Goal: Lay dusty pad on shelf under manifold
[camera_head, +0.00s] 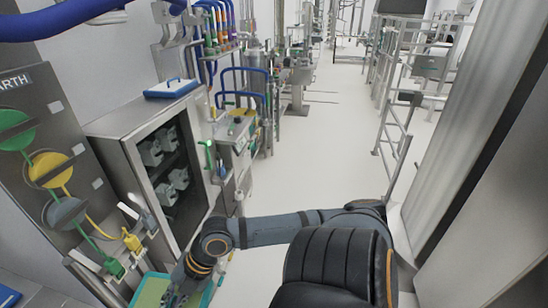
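A flat green pad-like thing with a teal rim (150,290) is at the bottom left, cut by the frame edge. I cannot tell whether it is the dusty pad, and no dust shows. The gripper of the arm coming in from the right, my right gripper (173,297), is over its right side. Its fingers are small and partly cut off, so contact and opening are unclear. Coloured pipes (222,22), possibly the manifold, run up the wall at the upper left. A blue-and-white flat item (172,88) lies on a steel cabinet below and left of them. My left gripper is out of view.
The open-fronted steel cabinet (128,150) holds several white fittings. A panel with green, yellow and grey discs (38,190) stands at the left. Pipework and equipment (240,130) line the wall. A railing (392,140) stands right of the clear pale floor aisle (335,130).

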